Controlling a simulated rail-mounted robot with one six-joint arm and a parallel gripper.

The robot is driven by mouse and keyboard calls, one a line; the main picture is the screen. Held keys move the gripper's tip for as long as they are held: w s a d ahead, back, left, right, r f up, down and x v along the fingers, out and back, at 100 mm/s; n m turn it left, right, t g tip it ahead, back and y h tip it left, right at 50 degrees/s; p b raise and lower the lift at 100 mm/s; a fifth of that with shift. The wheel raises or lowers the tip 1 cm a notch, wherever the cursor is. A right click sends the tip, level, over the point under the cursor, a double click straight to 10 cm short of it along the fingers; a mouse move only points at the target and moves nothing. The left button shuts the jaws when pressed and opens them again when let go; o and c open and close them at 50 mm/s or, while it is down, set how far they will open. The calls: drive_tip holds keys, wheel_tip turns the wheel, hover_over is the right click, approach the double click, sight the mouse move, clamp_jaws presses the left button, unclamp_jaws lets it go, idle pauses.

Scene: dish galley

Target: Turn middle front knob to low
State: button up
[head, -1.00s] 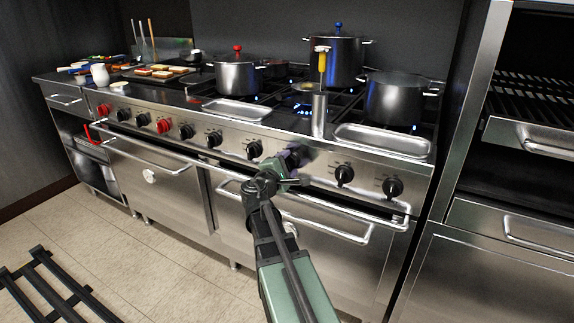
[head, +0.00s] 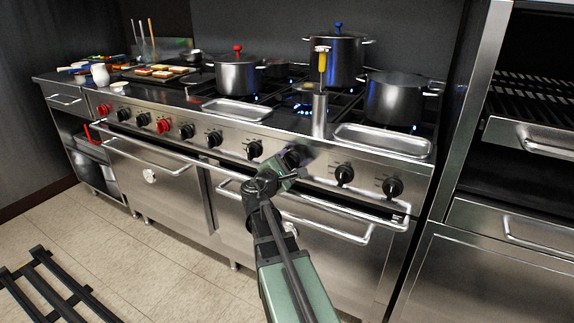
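A row of knobs runs along the steel front panel of the range (head: 230,150). Black knobs show at the left of my arm, among them one close beside it (head: 254,149). Two more black knobs, one nearer (head: 344,174) and one farther right (head: 392,187), are in plain view. My gripper (head: 298,155) is at the panel, between the knob on its left and the nearer one on its right. It is dark and blurred, and its fingers cannot be made out. Whatever lies behind it on the panel is hidden, so I cannot tell whether it touches a knob.
The oven door handle (head: 300,217) runs below my gripper. Pots stand on the burners, one with a blue-knobbed lid (head: 336,60) and an open one at right (head: 394,98). A steel cylinder (head: 319,113) with a utensil stands near the front edge. A black rack (head: 45,285) lies on the floor.

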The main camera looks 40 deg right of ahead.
drive_tip(key=shift+o, duration=1)
drive_tip(key=v, duration=1)
drive_tip(key=shift+s+a, duration=0.15)
drive_tip(key=shift+a, duration=0.25)
